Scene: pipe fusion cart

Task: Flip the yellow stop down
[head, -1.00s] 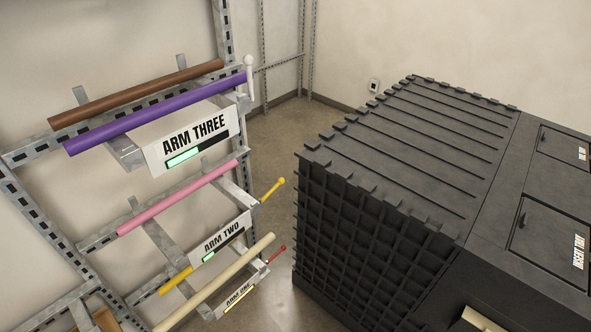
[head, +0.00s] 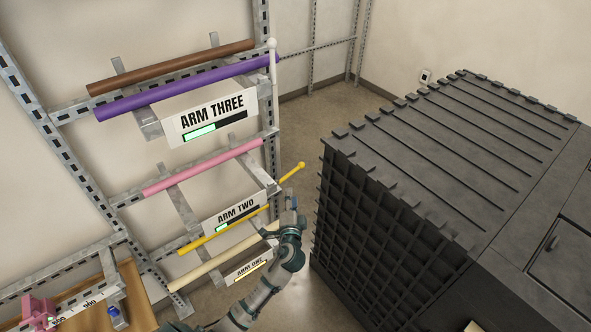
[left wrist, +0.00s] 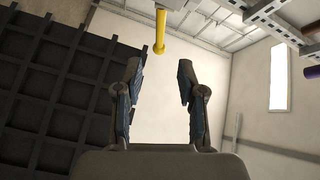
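The yellow stop (head: 291,173) is a thin rod with a ball end. It slants up and outward from the right end of the ARM TWO rack arm (head: 236,209) in the head view. In the left wrist view the yellow stop (left wrist: 160,32) hangs in from the top edge, above the gap between my fingertips. My left gripper (head: 291,203) is just below the stop in the head view. In the left wrist view the left gripper (left wrist: 160,70) is open, with nothing between its fingers. My right gripper is out of view.
ARM THREE (head: 212,115) above carries brown and purple pipes, with a white stop (head: 273,58) upright. A pink pipe (head: 205,167) and a yellow pipe (head: 222,231) lie near ARM TWO. ARM ONE (head: 250,268) is partly behind my arm. A black ribbed cart (head: 400,190) stands right.

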